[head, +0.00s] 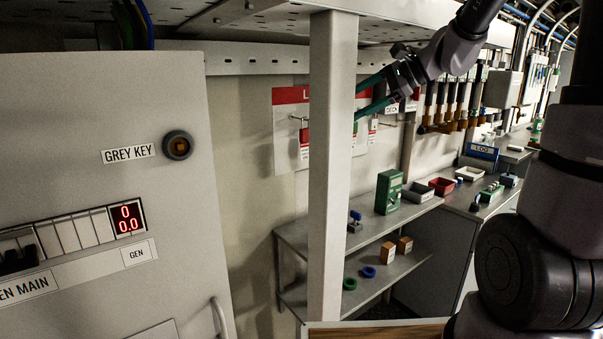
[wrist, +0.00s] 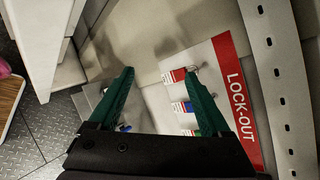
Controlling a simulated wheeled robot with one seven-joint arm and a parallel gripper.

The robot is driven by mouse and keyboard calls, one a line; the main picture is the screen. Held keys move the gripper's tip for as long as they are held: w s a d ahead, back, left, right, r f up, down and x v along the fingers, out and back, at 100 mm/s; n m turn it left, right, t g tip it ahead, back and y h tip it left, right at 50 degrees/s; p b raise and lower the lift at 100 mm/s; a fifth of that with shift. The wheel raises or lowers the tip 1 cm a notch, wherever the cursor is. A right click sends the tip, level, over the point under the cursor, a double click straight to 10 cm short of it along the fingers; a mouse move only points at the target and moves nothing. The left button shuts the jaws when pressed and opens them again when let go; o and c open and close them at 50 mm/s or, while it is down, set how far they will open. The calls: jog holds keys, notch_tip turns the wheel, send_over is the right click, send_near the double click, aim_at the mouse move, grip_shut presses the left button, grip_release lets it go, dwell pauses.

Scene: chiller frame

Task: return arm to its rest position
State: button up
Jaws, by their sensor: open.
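My gripper (head: 362,102) is raised at the upper middle of the head view, beside the upright post (head: 333,170), in front of the lock-out board (head: 288,135). Its two green fingers are spread apart with nothing between them. In the wrist view the open gripper (wrist: 159,74) points toward the wall, with the lock-out board (wrist: 222,55) partly behind the right finger. Red, blue and green padlocks hang on the board. The post may hide the very fingertips in the head view. My arm is bent, reaching out from the right.
A grey cabinet (head: 90,190) with a GREY KEY switch (head: 178,146) fills the left. A shelf unit (head: 375,232) stands below, with a green box (head: 389,191) and trays on top. A perforated beam (head: 260,62) runs overhead. A workbench (head: 490,200) stands at the right.

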jog(key=s+d+n+t+h, duration=0.1)
jog(key=s+d+n+h, duration=0.3)
jog(key=s, duration=0.6)
jog(key=s+d+n+t+h, duration=0.1)
jog(key=s+d+n+h, duration=0.3)
jog(key=s, duration=0.5)
jog(key=shift+s+d+r+n+h, duration=0.15)
jog(key=shift+s+d+n+h, duration=0.2)
jog(key=shift+d+n, duration=0.7)
jog(key=shift+d+m, duration=0.2)
jog(key=shift+m, duration=0.15)
jog(key=shift+c, duration=0.4)
